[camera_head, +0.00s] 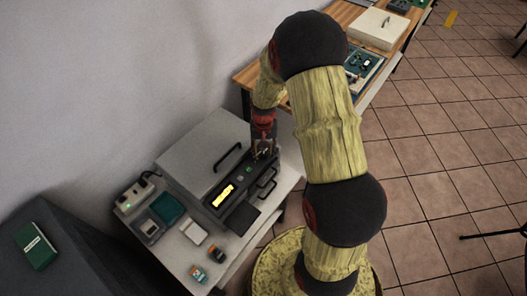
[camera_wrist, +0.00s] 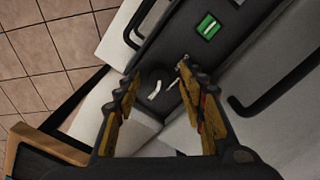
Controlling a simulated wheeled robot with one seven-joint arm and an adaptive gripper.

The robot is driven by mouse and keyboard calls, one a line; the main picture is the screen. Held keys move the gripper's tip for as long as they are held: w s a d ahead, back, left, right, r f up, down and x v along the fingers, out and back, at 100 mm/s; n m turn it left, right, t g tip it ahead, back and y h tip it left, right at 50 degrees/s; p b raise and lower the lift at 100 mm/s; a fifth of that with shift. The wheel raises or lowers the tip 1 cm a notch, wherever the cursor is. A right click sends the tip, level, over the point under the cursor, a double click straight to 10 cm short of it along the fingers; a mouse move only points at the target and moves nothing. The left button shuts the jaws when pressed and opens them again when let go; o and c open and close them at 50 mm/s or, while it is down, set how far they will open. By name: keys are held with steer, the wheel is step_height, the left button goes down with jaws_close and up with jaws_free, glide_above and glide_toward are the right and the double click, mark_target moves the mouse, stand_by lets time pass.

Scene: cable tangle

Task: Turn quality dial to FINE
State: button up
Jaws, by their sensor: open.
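A grey machine (camera_head: 200,150) with a dark front control panel stands on a white table. The panel carries a lit yellow display (camera_head: 222,196). My gripper (camera_head: 263,150) is over the panel's far right end, pointing down. In the wrist view my gripper (camera_wrist: 158,75) is open, a finger on either side of a small dark round knob (camera_wrist: 157,84), which looks like the dial. White marks show on or beside the knob; their lettering and the dial's setting cannot be read. Whether the fingers touch it cannot be told. In the head view my gripper hides the knob.
A green lit button (camera_wrist: 208,27) sits on the panel near the knob. A black handle (camera_head: 228,157) rises from the machine's lid. A teal box (camera_head: 166,207), a white pad (camera_head: 193,232) and small cartons (camera_head: 198,273) lie on the table. A wooden bench (camera_head: 345,14) stands farther back.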

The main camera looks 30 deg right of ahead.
mark_target(264, 154)
step_height(264, 154, up, 12)
stand_by(0.6)
steer(key=shift+s, duration=0.1)
stand_by(0.4)
